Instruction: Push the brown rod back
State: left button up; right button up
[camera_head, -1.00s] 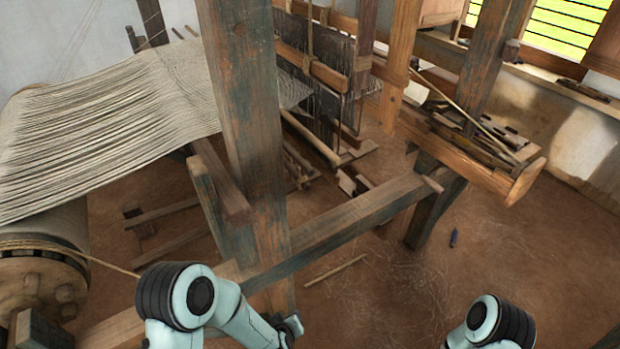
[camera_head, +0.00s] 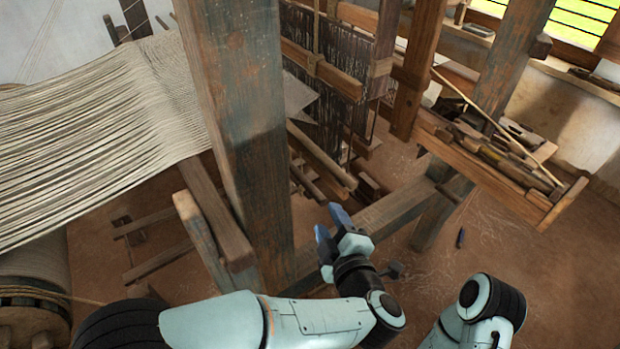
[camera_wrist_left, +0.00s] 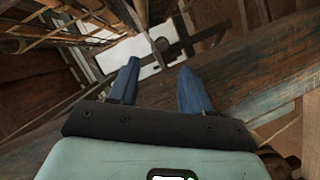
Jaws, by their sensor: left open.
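Several brown wooden bars show, and I cannot tell for certain which one the task means. A brown rod (camera_head: 322,155) slants down to the right below the hanging heddles, its near end free. My left gripper (camera_head: 331,224) is open and empty, just below and in front of that rod's near end, apart from it in the picture. In the left wrist view the two blue fingers of my left gripper (camera_wrist_left: 158,66) stand apart with nothing between them. My right arm shows at the lower right, but its gripper is out of view.
A thick upright post (camera_head: 240,130) stands left of my left gripper. A horizontal beam (camera_head: 390,212) runs behind the gripper. Heddles (camera_head: 325,85) hang behind, and pale warp threads (camera_head: 90,140) spread at left. A wooden tray (camera_head: 490,165) with tools is at right.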

aim_at(313, 189)
pick_arm(q)
jog(key=p+x, duration=0.2)
jog(key=x, duration=1)
jog(key=shift+w+f, duration=0.15)
jog(key=shift+w, duration=0.05)
pick_arm(e)
jog(key=r, duration=0.1)
jog(key=w+r, duration=0.1)
jog(key=shift+w+d+r, duration=0.1)
jog(key=shift+r, duration=0.25)
pick_arm(q)
jog(key=shift+a, duration=0.1)
grip_shut()
